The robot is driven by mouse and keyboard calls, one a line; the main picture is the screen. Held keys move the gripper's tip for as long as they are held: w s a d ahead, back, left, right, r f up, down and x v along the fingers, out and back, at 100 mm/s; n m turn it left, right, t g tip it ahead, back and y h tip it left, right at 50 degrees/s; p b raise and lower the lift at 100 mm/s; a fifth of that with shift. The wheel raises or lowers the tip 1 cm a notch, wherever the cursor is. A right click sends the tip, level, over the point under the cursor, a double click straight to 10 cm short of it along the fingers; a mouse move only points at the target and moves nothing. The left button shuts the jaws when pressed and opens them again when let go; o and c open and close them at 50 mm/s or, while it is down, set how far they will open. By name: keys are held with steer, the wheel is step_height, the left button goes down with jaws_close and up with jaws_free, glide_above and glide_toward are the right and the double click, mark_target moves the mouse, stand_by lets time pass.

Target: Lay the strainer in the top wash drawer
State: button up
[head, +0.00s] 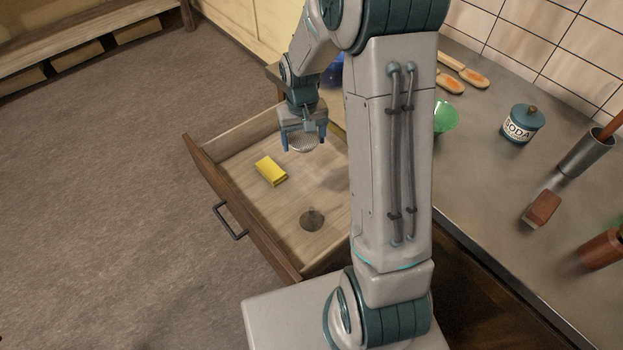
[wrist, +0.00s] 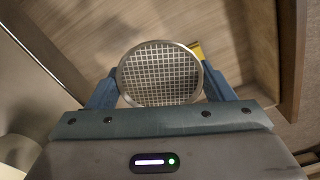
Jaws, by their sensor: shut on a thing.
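My gripper (head: 304,137) is shut on the strainer (head: 303,142), a round silver mesh disc with a metal rim. In the wrist view the strainer (wrist: 160,74) sits between the two blue fingers, its mesh facing the camera. The top wash drawer (head: 213,162) is pulled open, with a pale wooden inside and a dark handle on its front. My gripper and the strainer are over the drawer's back part. I cannot tell how high above the drawer floor the strainer is.
A yellow block (head: 270,170) and a dark round disc (head: 312,219) lie in the drawer. On the counter (head: 487,150) stand a soda jar (head: 522,124), a green bowl (head: 445,117), a brush (head: 541,208) and a grey cup (head: 586,153). The drawer floor's left front is bare.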

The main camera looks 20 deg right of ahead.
steer(key=shift+m, duration=0.4)
steer(key=s+d+f+b, duration=0.1)
steer(key=f+b, duration=0.4)
steer(key=f, duration=0.1)
steer(key=s+d+f+b, duration=0.1)
steer(key=f+b, duration=0.5)
steer(key=s+d+f+b, duration=0.1)
steer(key=f+b, duration=0.4)
steer(key=f, duration=0.1)
steer(key=shift+f+b, duration=0.15)
steer(key=shift+b, duration=0.2)
